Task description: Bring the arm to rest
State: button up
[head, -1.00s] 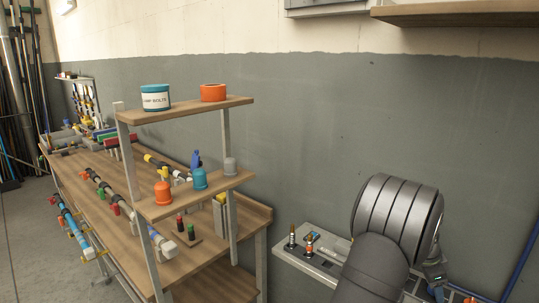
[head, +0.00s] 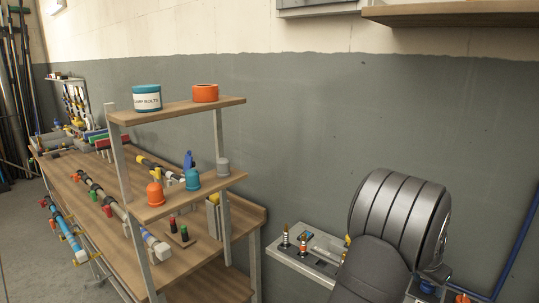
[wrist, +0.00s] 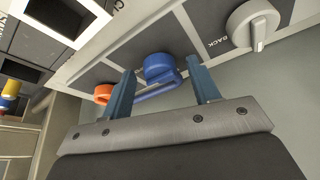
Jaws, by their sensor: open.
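My gripper (wrist: 163,78) shows in the wrist view with its two blue-grey fingers spread apart. A blue round knob with a blue bar or handle (wrist: 158,70) appears between the fingers, beyond them, on a grey panel. I cannot tell whether the fingers touch it; nothing is clearly gripped. In the head view my dark ribbed arm fills the lower right and hides most of the gripper.
A grey knob (wrist: 252,24) beside the word BACK and an orange ring-like part (wrist: 103,94) are on the panel. A wooden shelf unit (head: 180,108) stands further left; a wall shelf (head: 455,14) is above.

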jog(key=shift+s+d+n+t+y, duration=0.1)
jog(key=shift+n+t+y, duration=0.2)
jog(key=shift+n, duration=0.85)
jog(key=shift+s+d+n+t+y, duration=0.15)
jog(key=shift+n+t, duration=0.25)
jog(key=shift+n, duration=0.75)
jog(key=shift+n+t+y, duration=0.5)
jog(key=shift+n+y, duration=0.35)
jog(key=shift+n, duration=1.55)
